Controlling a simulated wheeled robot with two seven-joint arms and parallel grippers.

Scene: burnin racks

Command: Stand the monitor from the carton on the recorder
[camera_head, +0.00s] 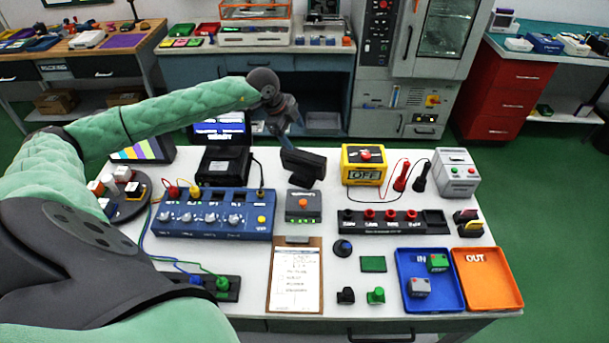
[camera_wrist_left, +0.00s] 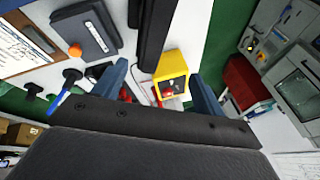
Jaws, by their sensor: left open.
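My left gripper (camera_head: 284,122) is open, above and behind a dark flat panel (camera_head: 303,164) on the bench. The panel is tilted, its front dark; I cannot tell whether it is the task's monitor. In the left wrist view a long dark shape (camera_wrist_left: 153,35) lies ahead of the open left gripper (camera_wrist_left: 160,88), apart from both fingers. A lit monitor (camera_head: 220,127) stands at a black device (camera_head: 222,166), left of the panel. I cannot tell which device is the recorder. No carton shows clearly on the bench. My right gripper is not in view.
A grey box with an orange knob (camera_head: 303,206) sits in front of the panel. A yellow OFF box (camera_head: 364,165) stands to its right, a blue knobbed unit (camera_head: 213,213) to its left. Blue (camera_head: 431,303) and orange (camera_head: 487,279) trays lie at front right. Cardboard boxes (camera_head: 56,101) sit under the back-left table.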

